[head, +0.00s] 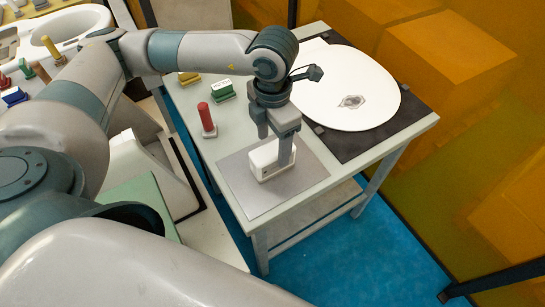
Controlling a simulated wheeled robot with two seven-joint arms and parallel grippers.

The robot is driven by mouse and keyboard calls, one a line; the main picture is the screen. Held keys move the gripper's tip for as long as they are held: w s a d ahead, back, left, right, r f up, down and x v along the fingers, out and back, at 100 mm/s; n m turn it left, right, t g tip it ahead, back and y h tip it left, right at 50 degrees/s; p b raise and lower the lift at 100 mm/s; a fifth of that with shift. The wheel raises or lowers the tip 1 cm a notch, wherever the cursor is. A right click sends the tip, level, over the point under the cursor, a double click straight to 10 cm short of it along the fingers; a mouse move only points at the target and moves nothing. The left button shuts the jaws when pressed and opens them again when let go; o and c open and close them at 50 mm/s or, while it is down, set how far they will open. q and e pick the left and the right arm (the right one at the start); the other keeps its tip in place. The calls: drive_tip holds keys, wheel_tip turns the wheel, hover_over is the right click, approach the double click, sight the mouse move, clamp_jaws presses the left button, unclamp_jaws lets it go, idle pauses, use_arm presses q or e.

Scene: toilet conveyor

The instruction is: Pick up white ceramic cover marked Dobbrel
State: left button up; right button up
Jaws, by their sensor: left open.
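My left gripper (275,146) is open and points down over the near part of the table. Its fingers are at a small white block-like piece (266,163) on a grey plate, one finger in front of it; I cannot tell whether they touch it. A large rounded white cover (335,82) lies flat on a black mat behind and right of the gripper. It bears a dark printed mark, too small to read, so I cannot confirm the name Dobbrel on either white piece. My right gripper is not in view.
The grey plate (240,189) lies on the pale table (194,108). A red cylinder (206,117) stands left of the gripper, with green (222,89) and yellow (189,78) blocks behind it. The black mat (387,137) reaches the table's right side. Orange panels stand beyond.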

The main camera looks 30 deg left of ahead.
sight(272, 149)
use_arm(q)
drive_tip(key=shift+f+p, duration=0.4)
drive_tip(key=shift+f, duration=0.1)
wheel_tip(272, 149, down, 3)
drive_tip(key=shift+a+p, duration=0.1)
drive_tip(key=shift+p, duration=0.65)
drive_tip(key=shift+f, duration=0.55)
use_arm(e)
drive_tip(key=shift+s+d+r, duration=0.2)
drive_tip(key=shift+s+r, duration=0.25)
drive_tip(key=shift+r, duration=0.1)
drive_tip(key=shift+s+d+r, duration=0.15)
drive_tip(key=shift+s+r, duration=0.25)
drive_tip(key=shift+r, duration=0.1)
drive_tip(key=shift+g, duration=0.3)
use_arm(q)
drive_tip(key=c, duration=1.4)
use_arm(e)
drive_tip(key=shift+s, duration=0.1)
